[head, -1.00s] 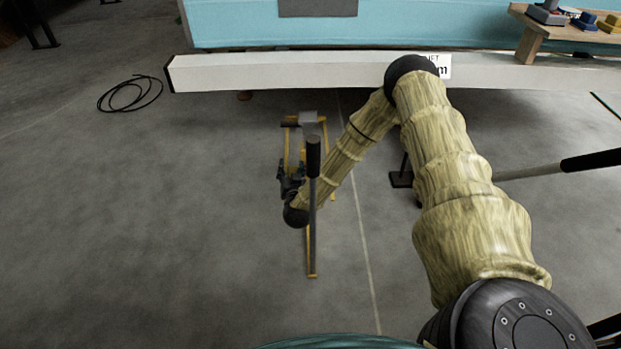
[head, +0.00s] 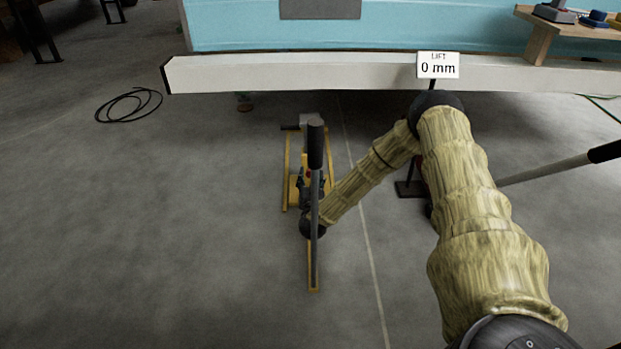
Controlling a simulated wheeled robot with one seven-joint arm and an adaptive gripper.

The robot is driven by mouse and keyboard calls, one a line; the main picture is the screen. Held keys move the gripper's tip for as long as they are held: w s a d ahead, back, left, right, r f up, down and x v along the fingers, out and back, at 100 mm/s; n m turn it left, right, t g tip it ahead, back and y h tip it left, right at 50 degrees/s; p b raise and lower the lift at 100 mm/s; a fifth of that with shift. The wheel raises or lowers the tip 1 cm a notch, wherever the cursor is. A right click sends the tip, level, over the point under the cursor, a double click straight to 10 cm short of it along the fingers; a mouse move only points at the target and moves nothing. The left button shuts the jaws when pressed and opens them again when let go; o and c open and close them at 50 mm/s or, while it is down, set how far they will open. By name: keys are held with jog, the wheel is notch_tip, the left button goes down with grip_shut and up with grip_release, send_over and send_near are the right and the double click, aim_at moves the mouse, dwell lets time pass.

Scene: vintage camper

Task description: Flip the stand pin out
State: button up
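My gripper (head: 308,192) is at the yellow floor jack (head: 287,170), low over its frame and just behind its upright handle (head: 315,150). The handle hides part of it, so I cannot tell whether its fingers are open or shut, or whether it touches the jack. A dark stand (head: 408,188) is on the floor to the right, partly covered by my arm, with a bit of red beside it. I cannot make out a stand pin in this view.
A white beam (head: 270,74) runs along the turquoise camper (head: 240,25), with a sign (head: 438,66) reading "LIFT 0 mm". A pole with a black grip (head: 604,152) reaches in from the right. A black cable (head: 128,104) lies at left.

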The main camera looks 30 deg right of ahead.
jog(key=shift+b+x, duration=0.6)
jog(key=shift+x, duration=0.85)
